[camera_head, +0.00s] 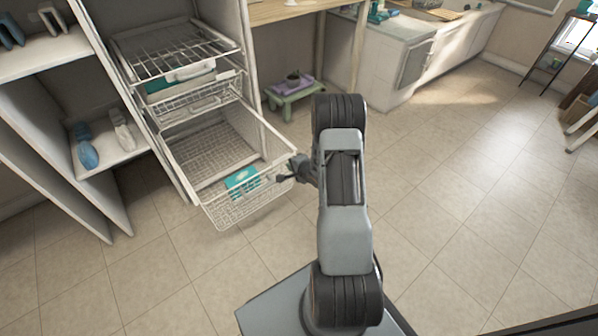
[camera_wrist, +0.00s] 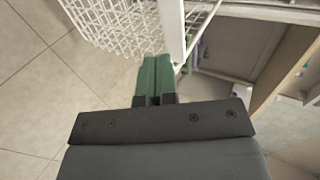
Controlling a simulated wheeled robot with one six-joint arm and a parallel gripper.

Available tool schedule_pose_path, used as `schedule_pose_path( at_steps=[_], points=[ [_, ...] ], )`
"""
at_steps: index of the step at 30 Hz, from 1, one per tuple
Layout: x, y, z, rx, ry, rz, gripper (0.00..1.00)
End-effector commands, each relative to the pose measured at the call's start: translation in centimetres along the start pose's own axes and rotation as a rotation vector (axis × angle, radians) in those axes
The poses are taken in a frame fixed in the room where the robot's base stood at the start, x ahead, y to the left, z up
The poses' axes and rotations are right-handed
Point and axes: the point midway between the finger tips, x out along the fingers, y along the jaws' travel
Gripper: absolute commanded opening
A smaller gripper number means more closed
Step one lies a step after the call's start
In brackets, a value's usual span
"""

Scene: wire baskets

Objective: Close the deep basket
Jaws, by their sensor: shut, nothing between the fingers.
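The deep basket (camera_head: 246,204) is the lowest wire basket in the white cabinet, and it is pulled out over the floor. A teal box (camera_head: 242,181) lies in it near the front. My gripper (camera_head: 284,179) is at the right front corner of the basket in the head view. In the wrist view my gripper (camera_wrist: 157,66) has its green fingers together with nothing between them. The white wire mesh and a white edge of the basket (camera_wrist: 112,24) show just beyond the fingertips. I cannot tell whether they touch.
Above are a shallow wire basket (camera_head: 197,98) and a top wire rack (camera_head: 172,52), also partly out. A small green stool (camera_head: 288,98) stands right of the cabinet. White shelves with shoes (camera_head: 86,146) are at the left. The tiled floor (camera_head: 480,200) at the right is clear.

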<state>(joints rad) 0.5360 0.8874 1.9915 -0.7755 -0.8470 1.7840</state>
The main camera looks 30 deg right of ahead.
Motion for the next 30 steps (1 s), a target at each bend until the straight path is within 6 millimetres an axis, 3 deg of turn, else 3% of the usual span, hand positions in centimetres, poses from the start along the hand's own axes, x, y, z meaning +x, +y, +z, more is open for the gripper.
schedule_pose_path(
  at_steps=[9,30],
  points=[
    [2.8,-1.7,0.0,-0.002,0.000,-0.001,0.00],
    [3.6,-2.5,0.2,-0.003,-0.001,-0.001,0.00]
  ],
)
